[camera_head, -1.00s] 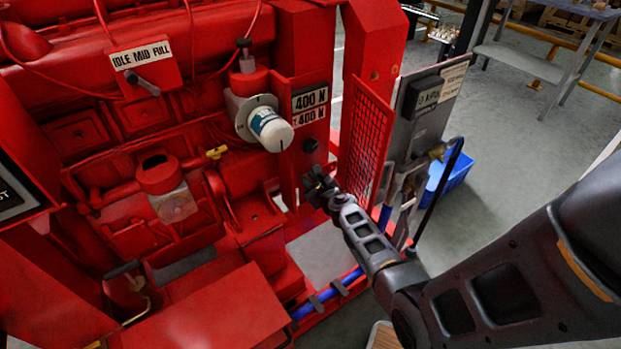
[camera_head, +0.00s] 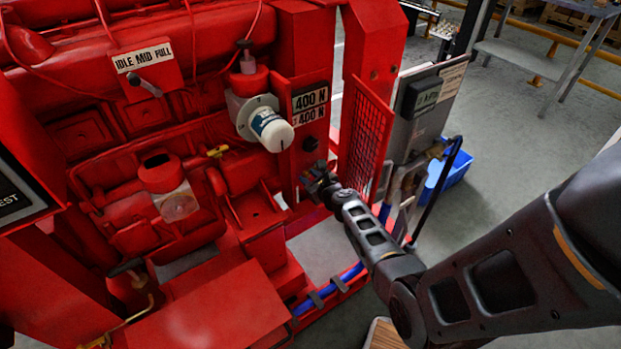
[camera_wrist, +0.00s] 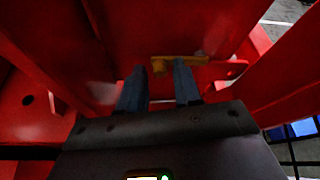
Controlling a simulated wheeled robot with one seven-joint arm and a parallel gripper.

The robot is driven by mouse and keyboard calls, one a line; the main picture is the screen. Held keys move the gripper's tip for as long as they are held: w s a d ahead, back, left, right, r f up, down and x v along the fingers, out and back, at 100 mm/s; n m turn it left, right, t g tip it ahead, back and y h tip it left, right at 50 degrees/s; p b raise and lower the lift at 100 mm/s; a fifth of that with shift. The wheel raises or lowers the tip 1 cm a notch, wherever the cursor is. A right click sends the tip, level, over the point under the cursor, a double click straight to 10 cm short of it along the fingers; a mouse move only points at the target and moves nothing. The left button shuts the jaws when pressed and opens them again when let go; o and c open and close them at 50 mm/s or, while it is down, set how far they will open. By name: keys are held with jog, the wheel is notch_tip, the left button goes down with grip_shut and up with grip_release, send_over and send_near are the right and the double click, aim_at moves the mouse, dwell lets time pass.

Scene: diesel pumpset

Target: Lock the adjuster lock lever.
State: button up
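A yellow lever (camera_wrist: 180,61) with a rounded yellow knob or pivot shows in the wrist view, set between red metal panels. I take it to be the adjuster lock lever. My gripper (camera_wrist: 160,82) points at it with two bluish fingers apart, and nothing is visibly held between them. The lever lies just beyond the fingertips, with the right fingertip overlapping its lower edge; I cannot tell whether they touch. In the head view my gripper (camera_head: 316,178) is at the red frame below the 400 N labels (camera_head: 310,108), and this lever cannot be made out there.
The red engine (camera_head: 130,130) fills the left. A red mesh guard (camera_head: 364,138) stands right of my gripper, with a grey gauge panel (camera_head: 420,105) beyond. A white-capped cylinder (camera_head: 271,129) juts out above. Red panels closely flank my fingers. Blue pipe (camera_head: 335,288) runs below.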

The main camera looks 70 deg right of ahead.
jog(key=shift+o, duration=0.6)
jog(key=shift+s+a+r, duration=0.2)
jog(key=shift+s, duration=0.05)
jog(key=p+v, duration=0.2)
jog(key=v, duration=0.5)
jog(key=shift+p, duration=0.4)
